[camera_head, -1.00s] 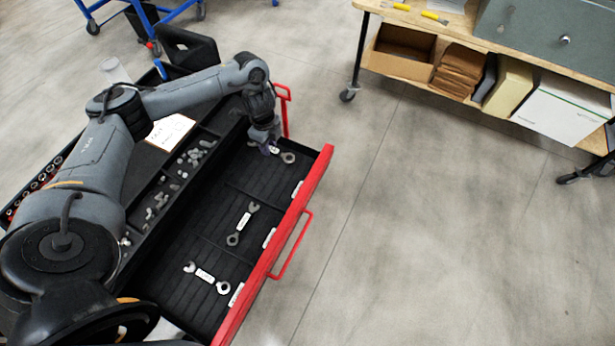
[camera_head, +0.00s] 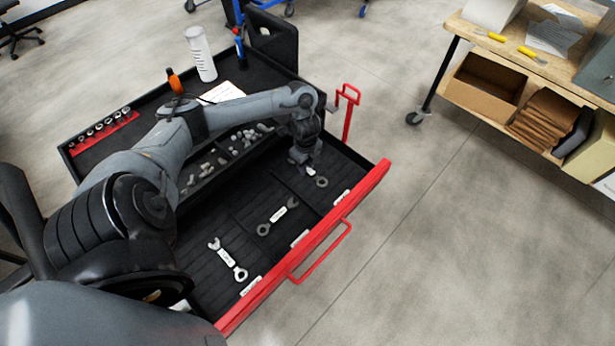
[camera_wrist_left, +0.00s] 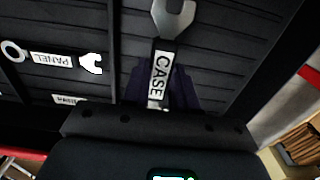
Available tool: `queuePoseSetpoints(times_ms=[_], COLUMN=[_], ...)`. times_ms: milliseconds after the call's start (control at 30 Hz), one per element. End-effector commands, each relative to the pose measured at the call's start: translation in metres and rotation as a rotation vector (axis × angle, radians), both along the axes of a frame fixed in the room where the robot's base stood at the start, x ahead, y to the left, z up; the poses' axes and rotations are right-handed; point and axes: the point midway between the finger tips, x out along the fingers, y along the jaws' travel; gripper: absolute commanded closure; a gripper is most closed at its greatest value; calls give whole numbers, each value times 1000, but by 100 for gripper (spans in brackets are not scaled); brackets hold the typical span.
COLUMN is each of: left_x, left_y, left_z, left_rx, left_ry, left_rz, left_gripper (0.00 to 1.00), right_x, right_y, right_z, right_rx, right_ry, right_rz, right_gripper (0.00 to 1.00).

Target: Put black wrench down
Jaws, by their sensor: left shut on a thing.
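My left gripper (camera_head: 306,164) is over the far compartment of the open drawer (camera_head: 282,256). Its dark purple fingers are shut on a dark grey wrench labelled CASE, whose ring end (camera_head: 321,182) sticks out toward the red drawer front. In the left wrist view the open-jaw end of this CASE wrench (camera_wrist_left: 176,18) points up, with the left gripper (camera_wrist_left: 160,96) around its labelled handle. I cannot tell whether the wrench touches the drawer floor. My right gripper is not in view.
A wrench (camera_head: 278,215) lies in the middle compartment and a silver one (camera_head: 229,259) in the near compartment. In the left wrist view a PANEL wrench (camera_wrist_left: 52,59) lies beside the held one. Small parts (camera_head: 250,138) lie behind; a wooden bench (camera_head: 500,45) stands right.

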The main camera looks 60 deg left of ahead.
Motion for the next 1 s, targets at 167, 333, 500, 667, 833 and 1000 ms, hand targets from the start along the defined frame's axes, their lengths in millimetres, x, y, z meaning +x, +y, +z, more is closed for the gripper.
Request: queuePoseSetpoints(times_ms=[167, 333, 500, 667, 833, 1000], left_x=[0, 0, 0, 0, 0, 0], left_y=[1, 0, 0, 1, 1, 1], left_z=[-11, -34, -54, -54, -55, -57], left_rx=[1, -1, 0, 2, 2, 1], left_ry=[-1, 1, -1, -2, -2, -1], left_rz=[2, 3, 3, 1, 1, 1], left_gripper=[100, 100, 100, 100, 100, 65], right_x=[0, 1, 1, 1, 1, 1], right_y=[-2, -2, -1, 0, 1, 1], right_z=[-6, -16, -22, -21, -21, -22], right_rx=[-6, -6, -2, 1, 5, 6], right_ry=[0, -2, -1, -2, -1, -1], right_rz=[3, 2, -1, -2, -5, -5], right_gripper=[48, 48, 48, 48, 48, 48])
